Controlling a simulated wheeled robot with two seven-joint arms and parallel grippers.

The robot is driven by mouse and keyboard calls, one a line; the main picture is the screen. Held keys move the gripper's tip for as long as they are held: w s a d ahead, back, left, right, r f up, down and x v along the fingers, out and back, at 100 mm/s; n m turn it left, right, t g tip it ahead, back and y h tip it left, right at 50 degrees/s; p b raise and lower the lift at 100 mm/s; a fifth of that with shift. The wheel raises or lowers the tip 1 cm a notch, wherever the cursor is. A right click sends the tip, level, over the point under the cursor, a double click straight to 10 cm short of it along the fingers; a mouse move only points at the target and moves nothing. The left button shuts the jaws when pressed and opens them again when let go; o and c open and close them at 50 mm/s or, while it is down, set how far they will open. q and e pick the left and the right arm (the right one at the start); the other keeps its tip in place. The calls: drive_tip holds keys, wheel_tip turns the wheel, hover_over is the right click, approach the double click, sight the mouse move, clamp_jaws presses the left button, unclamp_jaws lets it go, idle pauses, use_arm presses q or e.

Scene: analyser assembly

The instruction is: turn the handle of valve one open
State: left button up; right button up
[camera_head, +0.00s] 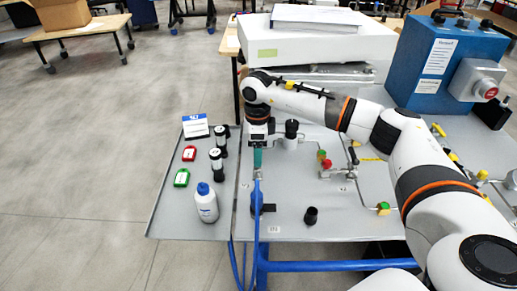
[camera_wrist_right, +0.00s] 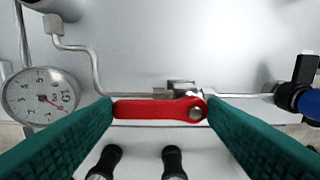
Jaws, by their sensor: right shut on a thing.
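The red valve handle (camera_wrist_right: 150,109) sits on a thin metal pipe (camera_wrist_right: 245,98) in the right wrist view. It lies roughly in line with the pipe, its bolt end on the right. My right gripper (camera_wrist_right: 162,107) has its teal fingers at the two ends of the handle, closed on it. In the head view my right gripper (camera_head: 257,158) points down near the panel's left part and hides the handle. I cannot read a valve number on it. My left gripper is not in view.
A round gauge (camera_wrist_right: 40,95) is left of the handle and a black fitting with a blue hose (camera_wrist_right: 312,100) is right. A white bottle (camera_head: 206,203) and black-capped vials (camera_head: 217,163) stand on the left side table. A blue box (camera_head: 440,65) stands behind.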

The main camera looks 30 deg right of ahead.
drive_tip(key=shift+w+r, duration=0.1)
drive_tip(key=o, duration=1)
wheel_tip(320, 180, up, 12)
drive_tip(key=b, duration=0.1)
idle(0.5)
